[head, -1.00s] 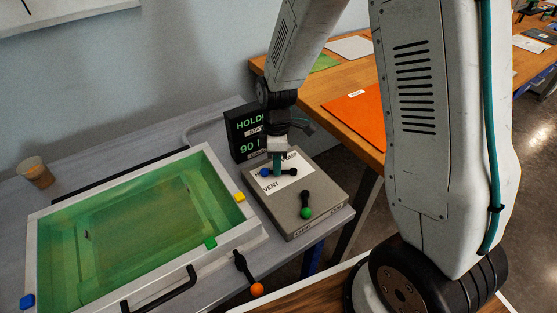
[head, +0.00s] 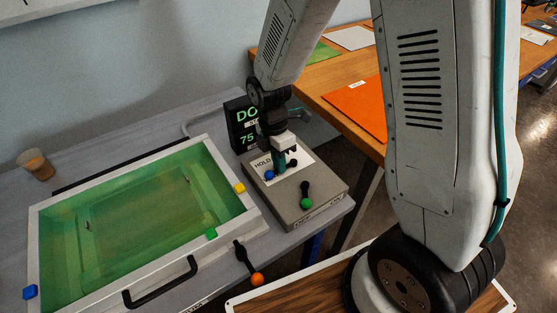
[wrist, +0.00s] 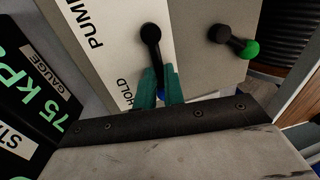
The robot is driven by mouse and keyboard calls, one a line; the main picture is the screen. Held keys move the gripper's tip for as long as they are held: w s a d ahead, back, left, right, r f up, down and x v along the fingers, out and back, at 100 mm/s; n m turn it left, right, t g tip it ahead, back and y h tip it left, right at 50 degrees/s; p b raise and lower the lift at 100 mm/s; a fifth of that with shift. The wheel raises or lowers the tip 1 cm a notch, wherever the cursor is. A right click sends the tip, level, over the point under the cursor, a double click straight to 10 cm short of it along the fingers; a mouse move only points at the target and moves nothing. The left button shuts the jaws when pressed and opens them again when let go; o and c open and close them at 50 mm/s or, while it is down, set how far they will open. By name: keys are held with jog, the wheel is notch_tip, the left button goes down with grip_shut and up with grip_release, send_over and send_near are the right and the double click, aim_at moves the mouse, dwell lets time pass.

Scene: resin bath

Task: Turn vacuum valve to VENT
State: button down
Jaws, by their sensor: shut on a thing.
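The vacuum valve is a black lever with a blue knob (head: 269,174) on the white label plate of the grey box. In the wrist view, the lever (wrist: 151,45) runs from its round pivot down between my teal fingers, with a little blue showing below. My gripper (head: 278,169) is shut on the lever near its blue end; the fingers also show in the wrist view (wrist: 160,82). The word HOLD is readable beside the lever and PUMP is further up. The VENT mark is not visible in either view now.
A green-knobbed lever (head: 306,197) stands on the same box. The gauge display (head: 243,120) behind it reads 75 kPa. A green bath (head: 140,215) with a white rim and an orange-knobbed lever (head: 250,265) are to the left. A cup (head: 37,165) stands at the back left.

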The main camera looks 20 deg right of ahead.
dwell(0.3)
jog(key=c, duration=1.5)
grip_release()
jog(key=r, duration=0.2)
jog(key=w+r, duration=0.1)
jog(key=r, duration=0.4)
jog(key=shift+w+a+r, duration=0.15)
jog(key=shift+w+r, duration=0.1)
jog(key=shift+r, duration=0.1)
